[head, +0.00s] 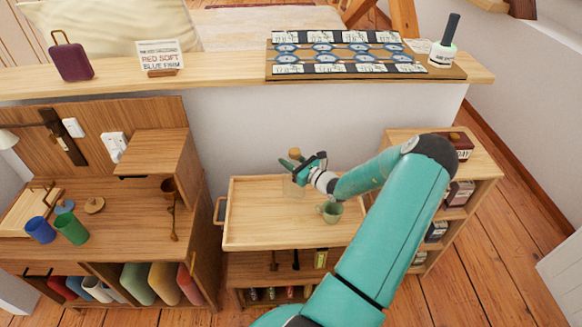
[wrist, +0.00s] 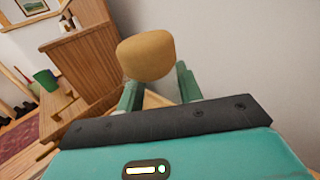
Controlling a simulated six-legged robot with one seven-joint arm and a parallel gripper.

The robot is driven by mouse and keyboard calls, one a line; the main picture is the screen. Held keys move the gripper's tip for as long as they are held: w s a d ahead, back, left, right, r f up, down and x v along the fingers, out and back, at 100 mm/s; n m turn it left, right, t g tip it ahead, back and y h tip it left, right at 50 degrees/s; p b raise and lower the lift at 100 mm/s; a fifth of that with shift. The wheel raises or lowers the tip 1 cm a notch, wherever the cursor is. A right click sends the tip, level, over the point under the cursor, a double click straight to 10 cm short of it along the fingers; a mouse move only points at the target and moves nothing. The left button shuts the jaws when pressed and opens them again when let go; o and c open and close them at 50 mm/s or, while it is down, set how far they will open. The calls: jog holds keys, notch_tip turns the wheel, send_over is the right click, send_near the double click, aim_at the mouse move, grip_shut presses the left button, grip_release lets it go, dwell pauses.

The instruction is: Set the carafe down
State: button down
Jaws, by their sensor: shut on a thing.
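The carafe (head: 293,187) is clear glass with a round cork stopper (head: 294,154). It looks upright over the left-centre part of the wooden trolley top (head: 250,225). My gripper (head: 296,167) is shut on the carafe near its neck, just below the stopper. In the wrist view the cork stopper (wrist: 145,55) rises between my green fingers (wrist: 160,90); the glass is hidden there. The carafe's base is faint, and I cannot tell whether it touches the trolley top.
A green mug (head: 330,211) stands on the trolley top, right of the carafe. A white half wall with a wooden ledge (head: 220,72) is behind. A desk (head: 130,215) is left, a shelf (head: 480,155) right. The trolley top's front left is clear.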

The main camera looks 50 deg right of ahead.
jog(key=shift+w+d+f, duration=0.2)
jog(key=shift+d+f, duration=0.1)
jog(key=shift+f, duration=1.6)
jog(key=c, duration=0.9)
grip_release()
jog(key=shift+f, duration=0.1)
jog(key=s, duration=1.2)
jog(key=shift+a, duration=0.4)
